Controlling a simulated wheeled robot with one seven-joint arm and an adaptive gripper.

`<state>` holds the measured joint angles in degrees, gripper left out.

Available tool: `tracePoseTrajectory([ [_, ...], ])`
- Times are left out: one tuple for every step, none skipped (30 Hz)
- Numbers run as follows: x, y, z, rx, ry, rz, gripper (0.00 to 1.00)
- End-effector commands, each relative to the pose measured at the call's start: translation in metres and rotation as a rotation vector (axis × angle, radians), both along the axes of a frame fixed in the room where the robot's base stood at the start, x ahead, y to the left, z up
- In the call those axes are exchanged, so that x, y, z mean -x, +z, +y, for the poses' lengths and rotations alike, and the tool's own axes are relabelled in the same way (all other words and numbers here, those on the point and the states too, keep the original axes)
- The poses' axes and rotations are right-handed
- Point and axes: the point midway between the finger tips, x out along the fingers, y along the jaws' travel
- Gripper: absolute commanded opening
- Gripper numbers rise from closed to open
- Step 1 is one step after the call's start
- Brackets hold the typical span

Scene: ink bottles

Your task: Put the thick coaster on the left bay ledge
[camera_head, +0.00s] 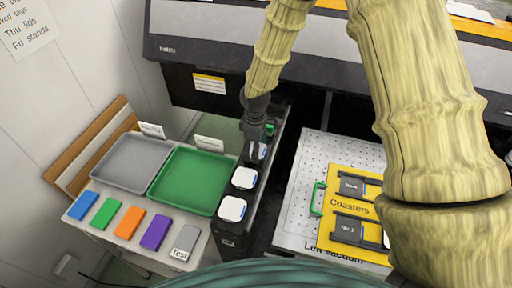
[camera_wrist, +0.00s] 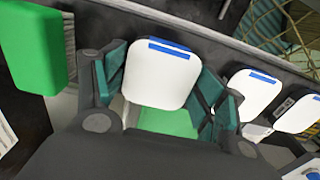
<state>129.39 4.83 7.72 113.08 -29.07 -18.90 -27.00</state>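My gripper (camera_wrist: 162,85) points down over the far end of a dark ledge (camera_head: 228,240). Its two teal-padded fingers stand either side of a white, rounded square top with a blue strip (camera_wrist: 160,75), the farthest of three such tops. The fingers are close to its edges; I cannot tell whether they press on it. On the right, a yellow panel marked Coasters (camera_head: 336,180) holds dark coasters, one labelled No 4 (camera_head: 351,185) and one labelled No 1 (camera_head: 347,228). I cannot tell which one is thick. My arm hides part of the panel.
Two more white tops (camera_head: 243,178) (camera_head: 232,208) stand nearer along the ledge. A green block (camera_wrist: 30,45) is at its far end. Left are a grey tray (camera_head: 130,162), a green tray (camera_head: 188,182) and a row of coloured blocks (camera_head: 130,221). A dark machine (camera_head: 210,50) stands behind.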

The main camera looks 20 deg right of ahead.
Motion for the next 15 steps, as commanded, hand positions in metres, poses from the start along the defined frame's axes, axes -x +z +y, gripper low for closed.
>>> tracePoseTrajectory([
  [0.0000, 0.0004, -0.0001, 0.000, 0.000, 0.000, 0.86],
  [-0.0001, 0.0004, -0.0002, 0.000, 0.000, 0.000, 0.87],
  [-0.0001, 0.0004, -0.0003, 0.000, 0.000, 0.000, 0.87],
  [-0.0001, 0.0005, -0.0003, 0.000, 0.000, 0.000, 0.87],
  [-0.0001, 0.0005, -0.0003, 0.000, 0.000, 0.000, 0.87],
  [-0.0001, 0.0005, -0.0003, 0.000, 0.000, 0.000, 0.87],
  [-0.0001, 0.0005, -0.0003, 0.000, 0.000, 0.000, 0.87],
  [-0.0001, 0.0005, -0.0003, 0.000, 0.000, 0.000, 0.87],
  [-0.0001, 0.0005, -0.0003, 0.000, 0.000, 0.000, 0.87],
  [-0.0001, 0.0005, -0.0003, 0.000, 0.000, 0.000, 0.87],
  [-0.0001, 0.0008, -0.0002, 0.000, 0.000, 0.000, 0.87],
  [-0.0001, 0.0016, -0.0002, -0.001, 0.000, -0.001, 0.87],
  [-0.0002, 0.0027, -0.0002, -0.001, -0.001, -0.001, 0.87],
  [-0.0003, 0.0044, -0.0002, 0.000, -0.001, -0.001, 0.87],
  [-0.0006, 0.0049, -0.0003, 0.000, -0.001, -0.001, 0.87],
])
